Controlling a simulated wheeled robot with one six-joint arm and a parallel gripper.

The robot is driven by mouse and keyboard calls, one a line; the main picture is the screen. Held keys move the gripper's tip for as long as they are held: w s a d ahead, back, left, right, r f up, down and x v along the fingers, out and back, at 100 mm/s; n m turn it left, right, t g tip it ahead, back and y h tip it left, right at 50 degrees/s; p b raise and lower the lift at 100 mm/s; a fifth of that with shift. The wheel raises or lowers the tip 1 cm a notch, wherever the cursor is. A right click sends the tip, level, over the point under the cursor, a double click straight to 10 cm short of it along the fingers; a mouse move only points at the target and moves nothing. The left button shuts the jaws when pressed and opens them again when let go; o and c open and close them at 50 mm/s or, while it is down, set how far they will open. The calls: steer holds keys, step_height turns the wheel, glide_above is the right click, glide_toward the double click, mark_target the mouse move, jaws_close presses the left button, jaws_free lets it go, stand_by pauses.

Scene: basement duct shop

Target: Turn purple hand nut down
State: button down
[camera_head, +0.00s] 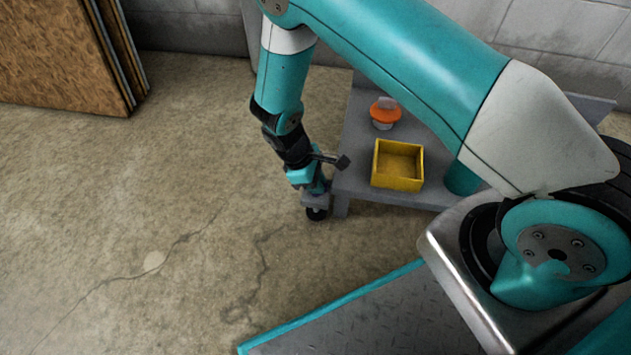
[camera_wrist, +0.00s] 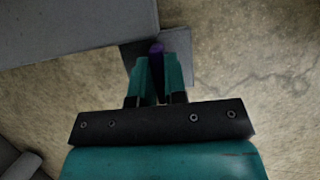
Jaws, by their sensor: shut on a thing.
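The purple hand nut (camera_wrist: 156,47) shows in the wrist view as a small purple piece between the far ends of my two teal fingers. My gripper (camera_wrist: 157,62) is shut on it, with a finger on each side. Most of the nut is hidden by the fingers. A grey plate (camera_wrist: 185,45) lies around and behind the fingertips. In the head view my gripper (camera_head: 318,188) points down at the left front corner of a low grey bench (camera_head: 352,186). I cannot make out the nut there.
On the bench are an open yellow box (camera_head: 398,183) and an orange knob-like thing (camera_head: 385,112) on a pale base. A dark caster wheel (camera_head: 316,213) shows below the corner. Brown boards (camera_head: 60,55) lean at the upper left. The concrete floor (camera_head: 130,190) on the left is clear.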

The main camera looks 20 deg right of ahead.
steer(key=shift+r+p, duration=0.1)
steer(key=shift+p, duration=0.2)
steer(key=m+y+p, duration=0.1)
steer(key=m+p, duration=0.2)
steer(key=shift+w+r+g, duration=0.1)
steer(key=shift+r+g, duration=0.05)
steer(key=shift+g, duration=0.15)
steer(key=m+y+p, duration=0.1)
steer(key=m+p, duration=0.1)
steer(key=m+g+p, duration=0.1)
steer(key=m+p, duration=0.1)
steer(key=m, duration=0.1)
steer(key=shift+d+y, duration=0.1)
steer(key=shift+y, duration=0.3)
steer(key=m+y+p, duration=0.2)
steer(key=m, duration=0.3)
steer(key=shift+m+p, duration=0.35)
steer(key=shift+m, duration=0.05)
steer(key=shift+f+m+t+y+p, duration=0.15)
steer(key=shift+m+y+p, duration=0.3)
steer(key=shift+m, duration=0.6)
steer(key=shift+f+m+t+y+p, duration=0.1)
steer(key=shift+m+t+y+p, duration=0.25)
steer(key=shift+m, duration=0.7)
steer(key=shift+w, duration=0.1)
steer(key=c, duration=1.2)
jaws_free()
steer(key=shift+o, duration=0.2)
